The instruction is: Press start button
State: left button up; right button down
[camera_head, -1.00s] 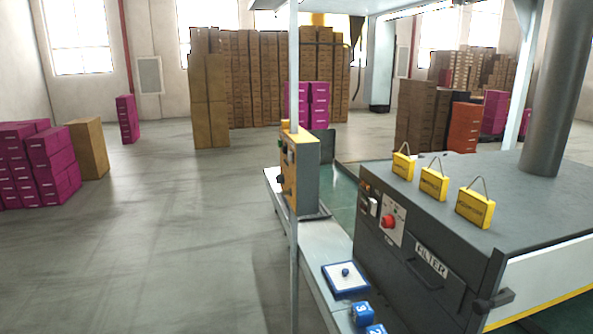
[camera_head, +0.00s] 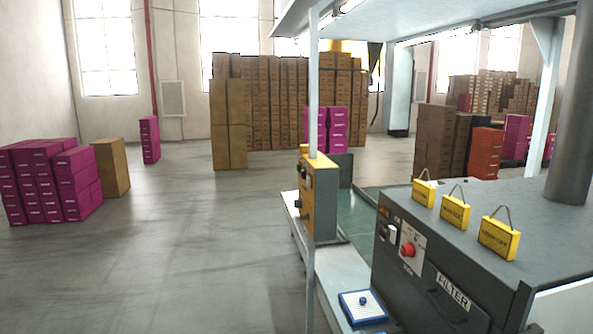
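No part labelled as the start button can be read. A red round button (camera_head: 407,250) sits on a light panel on the front of the dark grey machine (camera_head: 428,272), at the right. A yellow and grey control box (camera_head: 318,198) stands on the line left of it, with small controls on its left side too small to tell apart. A white plate with a blue rim (camera_head: 352,309) and a blue knob (camera_head: 363,300) lies on the bench below. Neither of my grippers is in view.
Yellow tags (camera_head: 455,213) stand on the machine's top. A thin white post (camera_head: 313,90) rises in front of the control box. Purple boxes (camera_head: 45,180) and a brown box (camera_head: 112,168) stand at the left. The grey floor (camera_head: 180,250) between is clear.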

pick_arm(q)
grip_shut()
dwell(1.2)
